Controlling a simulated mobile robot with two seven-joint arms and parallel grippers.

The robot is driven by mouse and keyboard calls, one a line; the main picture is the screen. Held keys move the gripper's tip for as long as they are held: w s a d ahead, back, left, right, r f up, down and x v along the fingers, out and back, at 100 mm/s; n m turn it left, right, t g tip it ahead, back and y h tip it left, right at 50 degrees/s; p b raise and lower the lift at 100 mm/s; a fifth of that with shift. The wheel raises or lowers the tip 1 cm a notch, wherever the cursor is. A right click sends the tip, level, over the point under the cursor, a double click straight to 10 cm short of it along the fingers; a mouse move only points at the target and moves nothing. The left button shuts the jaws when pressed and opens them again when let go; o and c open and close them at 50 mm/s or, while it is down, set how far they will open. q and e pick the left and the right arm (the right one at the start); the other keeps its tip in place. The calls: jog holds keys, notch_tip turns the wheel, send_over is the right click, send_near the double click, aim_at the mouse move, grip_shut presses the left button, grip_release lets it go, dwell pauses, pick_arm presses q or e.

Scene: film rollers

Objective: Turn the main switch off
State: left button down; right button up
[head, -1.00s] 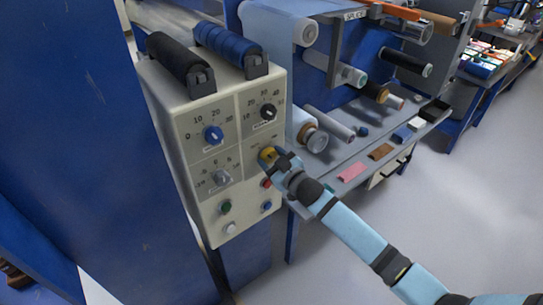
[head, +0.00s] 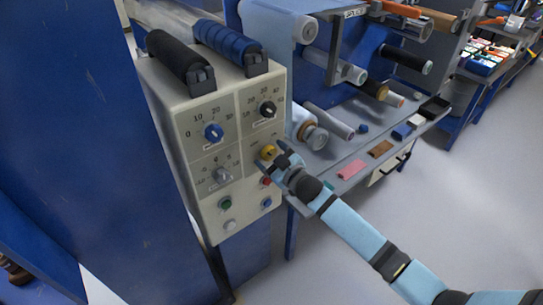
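The beige control box (head: 200,157) stands left of centre on a blue post. The yellow knob (head: 268,151), which looks like the main switch, sits on the right side of its front panel. My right gripper (head: 272,158) is at the yellow knob, and its fingers partly hide it. I cannot tell whether the fingers touch or grip the knob, or which way the knob is turned. My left gripper is not in view.
The box also carries a blue dial (head: 213,133), a black dial (head: 268,109), a grey dial (head: 222,175) and several push buttons below. Two padded rolls lie on top. Behind stands a roller bench with a shelf (head: 345,165). The floor at right is clear.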

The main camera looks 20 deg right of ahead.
jog(key=shift+s, duration=0.1)
jog(key=v, duration=1.3)
jog(key=shift+s, duration=0.3)
jog(key=shift+d, duration=0.1)
